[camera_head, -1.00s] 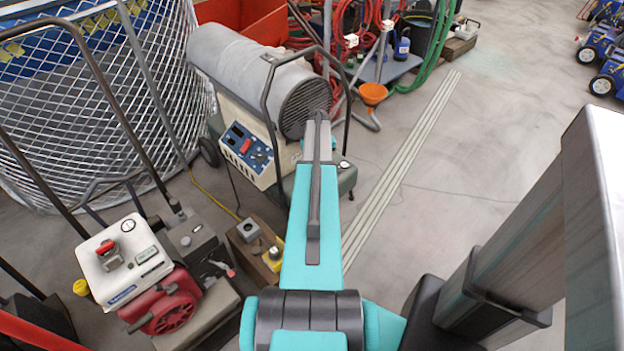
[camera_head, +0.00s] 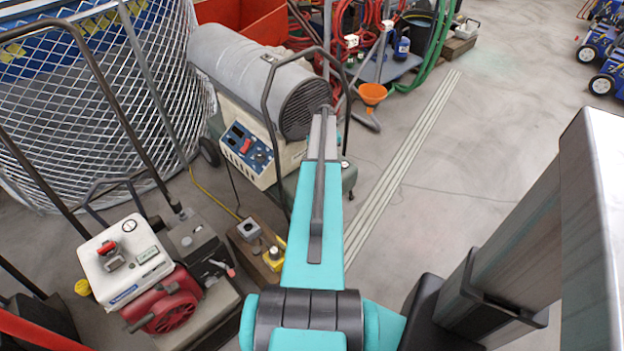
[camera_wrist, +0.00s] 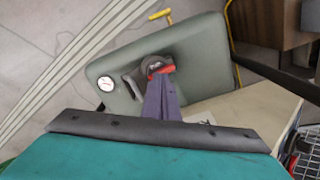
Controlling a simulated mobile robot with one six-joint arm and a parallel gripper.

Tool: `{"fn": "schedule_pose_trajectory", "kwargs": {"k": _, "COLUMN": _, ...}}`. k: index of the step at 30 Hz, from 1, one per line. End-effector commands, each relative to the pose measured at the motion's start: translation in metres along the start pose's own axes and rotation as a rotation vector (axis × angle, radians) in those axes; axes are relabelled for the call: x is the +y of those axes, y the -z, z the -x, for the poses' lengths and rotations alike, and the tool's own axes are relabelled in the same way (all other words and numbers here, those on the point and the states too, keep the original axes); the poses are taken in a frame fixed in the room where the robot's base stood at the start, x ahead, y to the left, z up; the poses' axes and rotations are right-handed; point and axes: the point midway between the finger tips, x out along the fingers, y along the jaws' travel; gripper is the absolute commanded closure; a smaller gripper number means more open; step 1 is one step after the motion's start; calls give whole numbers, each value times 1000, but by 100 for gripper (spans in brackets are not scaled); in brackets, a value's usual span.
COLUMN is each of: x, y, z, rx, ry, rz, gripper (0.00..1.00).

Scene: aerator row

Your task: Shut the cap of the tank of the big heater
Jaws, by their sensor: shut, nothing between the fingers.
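The big heater (camera_head: 245,72) has a grey barrel over a cream body with a blue control panel. Its grey-green tank (camera_head: 347,181) shows low beside my arm. In the wrist view the tank (camera_wrist: 205,65) has a round white gauge (camera_wrist: 106,84). A dark round cap or filler (camera_wrist: 152,62) with red on it sits on the tank top. A small grey piece stands just left of it; I cannot tell whether this is the cap's flap. My gripper (camera_wrist: 161,82) is shut and empty, its dark tips at the red part. Contact is unclear. My arm hides the gripper in the head view.
A white and red engine unit (camera_head: 130,262) stands at the lower left. A wooden box with a yellow item (camera_head: 272,254) is left of my arm. An orange funnel (camera_head: 372,93) and hoses are behind.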

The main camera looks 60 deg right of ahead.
Motion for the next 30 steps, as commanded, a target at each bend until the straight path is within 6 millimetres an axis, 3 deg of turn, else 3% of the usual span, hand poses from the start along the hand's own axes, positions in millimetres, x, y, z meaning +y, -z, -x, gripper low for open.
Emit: {"fn": "schedule_pose_trajectory", "kwargs": {"k": 30, "x": 15, "y": 9, "z": 1, "rx": 0, "ry": 0, "rz": -1, "gripper": 100}}
